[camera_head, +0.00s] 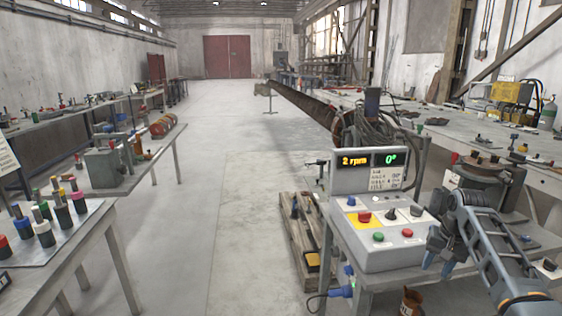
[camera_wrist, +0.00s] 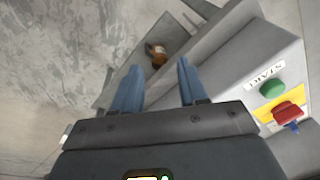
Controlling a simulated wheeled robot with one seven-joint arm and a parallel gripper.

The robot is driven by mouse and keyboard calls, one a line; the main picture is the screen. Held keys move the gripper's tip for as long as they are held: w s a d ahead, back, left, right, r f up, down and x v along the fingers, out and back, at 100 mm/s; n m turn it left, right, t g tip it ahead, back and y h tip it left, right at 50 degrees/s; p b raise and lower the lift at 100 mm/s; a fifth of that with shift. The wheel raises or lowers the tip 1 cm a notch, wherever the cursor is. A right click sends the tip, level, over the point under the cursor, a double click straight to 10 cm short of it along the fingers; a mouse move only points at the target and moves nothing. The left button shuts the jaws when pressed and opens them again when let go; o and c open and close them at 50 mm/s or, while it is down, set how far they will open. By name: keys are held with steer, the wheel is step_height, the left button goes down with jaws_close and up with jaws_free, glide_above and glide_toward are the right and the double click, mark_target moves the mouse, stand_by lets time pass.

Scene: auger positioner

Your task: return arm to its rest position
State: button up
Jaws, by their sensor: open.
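My gripper (camera_head: 437,265) is at the right in the head view, just right of the grey control box (camera_head: 372,256), with its blue fingers pointing down. In the wrist view the fingers of my gripper (camera_wrist: 160,72) are spread apart with nothing between them. My arm reaches in from the lower right corner. The control box also shows in the wrist view (camera_wrist: 232,75), with a green button (camera_wrist: 271,89) by a START label and a red button (camera_wrist: 288,112) on a yellow plate. Its display (camera_head: 368,172) reads 2 rpm and 0°.
A brown jar (camera_head: 411,302) stands low below my gripper; it also shows in the wrist view (camera_wrist: 157,52). A long auger (camera_head: 300,107) stretches away behind the box. A pallet (camera_head: 300,238) lies left of the box. A bench (camera_head: 85,240) stands at left. The floor between is clear.

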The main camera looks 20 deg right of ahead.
steer(key=a+f+n+t, duration=0.1)
steer(key=a+f+t, duration=0.1)
steer(key=a+f, duration=0.75)
steer(key=s+a+f+n+t, duration=0.15)
steer(key=s+a, duration=0.25)
steer(key=a, duration=0.4)
steer(key=s+a+f+n+t, duration=0.1)
steer(key=s+a+f+t, duration=0.15)
steer(key=s+a, duration=0.4)
steer(key=s+a+f+n+t, duration=0.1)
steer(key=s+a+f, duration=0.15)
steer(key=a, duration=0.75)
steer(key=s+a+r+n+t, duration=0.1)
steer(key=s+a+r, duration=0.15)
steer(key=s, duration=0.35)
steer(key=s+a+r+t+h, duration=0.1)
steer(key=s+r, duration=0.2)
steer(key=s, duration=0.2)
steer(key=s+a+r+n+t, duration=0.1)
steer(key=s+a+r, duration=0.15)
steer(key=s, duration=0.35)
steer(key=s+r+n+t, duration=0.1)
steer(key=s+r+n, duration=0.1)
steer(key=s+r, duration=0.3)
steer(key=s+r+n+t+y, duration=0.1)
steer(key=s+r, duration=0.4)
steer(key=r, duration=0.8)
steer(key=shift+s+n+t, duration=0.3)
steer(key=shift+n+t, duration=0.15)
steer(key=shift+t, duration=0.15)
